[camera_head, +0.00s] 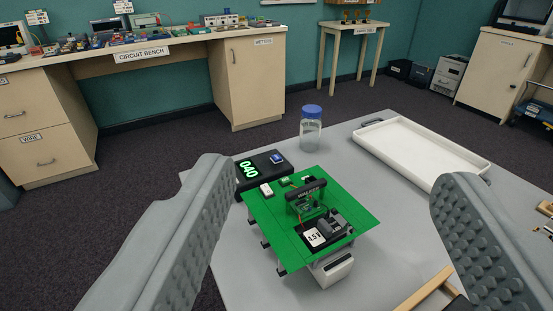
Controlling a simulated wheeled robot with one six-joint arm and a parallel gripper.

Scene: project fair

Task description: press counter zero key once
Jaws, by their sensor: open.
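A black counter (240,181) stands on the grey table, its green display reading 040. A small blue key (277,158) shows on its top at the right; I cannot read its label. A small white block (266,189) sits just in front of the counter, at the corner of a green board (275,225). The board carries a black handle-like part and a white label reading 4.5 V. My gripper (340,215) is open and empty, its two grey ridged fingers wide apart on either side of the board.
A clear jar with a blue lid (311,130) stands behind the counter. A white tray (420,150) lies at the right of the grey table (365,270). A wooden strip (428,290) lies at the front right. The circuit bench (140,55) is across the floor.

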